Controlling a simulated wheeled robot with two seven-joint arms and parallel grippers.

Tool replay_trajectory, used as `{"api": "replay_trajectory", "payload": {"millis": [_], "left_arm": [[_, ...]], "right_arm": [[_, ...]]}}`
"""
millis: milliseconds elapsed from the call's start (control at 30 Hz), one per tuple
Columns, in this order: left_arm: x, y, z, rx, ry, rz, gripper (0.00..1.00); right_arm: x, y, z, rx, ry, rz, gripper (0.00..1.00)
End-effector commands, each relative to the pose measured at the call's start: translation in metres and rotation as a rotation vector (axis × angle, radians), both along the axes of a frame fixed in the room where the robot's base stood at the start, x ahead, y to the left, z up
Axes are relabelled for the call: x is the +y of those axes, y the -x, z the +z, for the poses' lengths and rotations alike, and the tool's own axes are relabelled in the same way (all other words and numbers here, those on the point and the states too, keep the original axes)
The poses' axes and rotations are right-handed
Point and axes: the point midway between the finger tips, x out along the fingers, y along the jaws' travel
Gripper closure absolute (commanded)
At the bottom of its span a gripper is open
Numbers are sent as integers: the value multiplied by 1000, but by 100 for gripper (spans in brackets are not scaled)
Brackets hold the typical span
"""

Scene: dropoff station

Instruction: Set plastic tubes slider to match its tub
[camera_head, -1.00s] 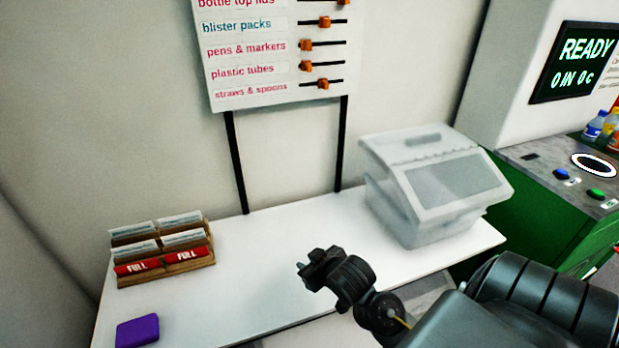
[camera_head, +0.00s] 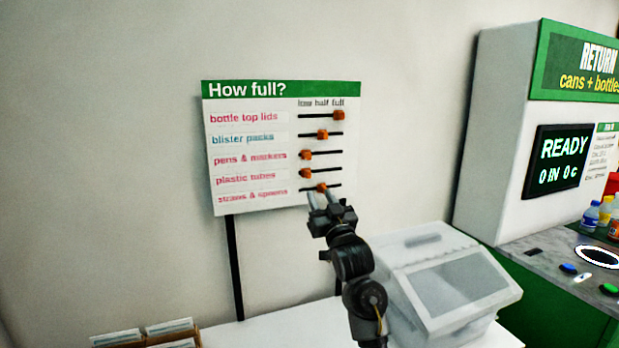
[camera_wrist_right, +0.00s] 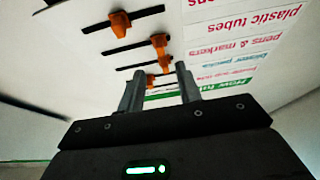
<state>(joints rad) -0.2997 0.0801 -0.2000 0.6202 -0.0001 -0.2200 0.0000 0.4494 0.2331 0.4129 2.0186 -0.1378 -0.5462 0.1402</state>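The "How full?" board (camera_head: 284,89) has orange sliders on horizontal tracks marked low, half, full. The plastic tubes slider (camera_head: 305,173) sits at the low end of its track. In the right wrist view, upside down, the likely plastic tubes slider (camera_wrist_right: 159,41) is at the right end of its track. My right gripper (camera_head: 323,193) is open and empty; its fingertips show just below the straws & spoons slider (camera_head: 321,187), which is near half. The open fingers also show in the wrist view (camera_wrist_right: 159,86). The plastic tubes tub cannot be identified. My left gripper is out of view.
A translucent lidded bin (camera_head: 455,285) stands on the white table (camera_head: 270,330), right of my right arm. A card holder (camera_head: 145,338) is at the bottom left. A return machine (camera_head: 500,130) with a READY screen stands at the right. The wall left of the board is clear.

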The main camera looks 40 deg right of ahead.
Motion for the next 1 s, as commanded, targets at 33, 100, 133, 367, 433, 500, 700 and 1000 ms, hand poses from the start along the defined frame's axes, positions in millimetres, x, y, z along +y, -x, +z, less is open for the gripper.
{"api": "replay_trajectory", "payload": {"millis": [33, 100, 133, 367, 433, 500, 700, 1000], "left_arm": [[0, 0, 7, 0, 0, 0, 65], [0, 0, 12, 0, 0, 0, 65], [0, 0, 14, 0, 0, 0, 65], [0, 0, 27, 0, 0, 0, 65], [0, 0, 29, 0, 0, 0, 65], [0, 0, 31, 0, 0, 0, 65], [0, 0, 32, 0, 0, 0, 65], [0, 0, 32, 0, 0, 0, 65]], "right_arm": [[-3, -8, 7, 0, -2, 1, 65], [-7, -20, 13, 0, -2, 1, 65], [-9, -25, 16, 2, -2, 0, 65], [-21, -60, 29, 3, -1, 0, 65], [-24, -67, 32, 2, -1, 0, 65], [-26, -72, 34, 3, -1, 0, 65], [-28, -78, 35, 2, 1, -1, 65], [-27, -78, 34, 2, 1, -1, 79]]}}
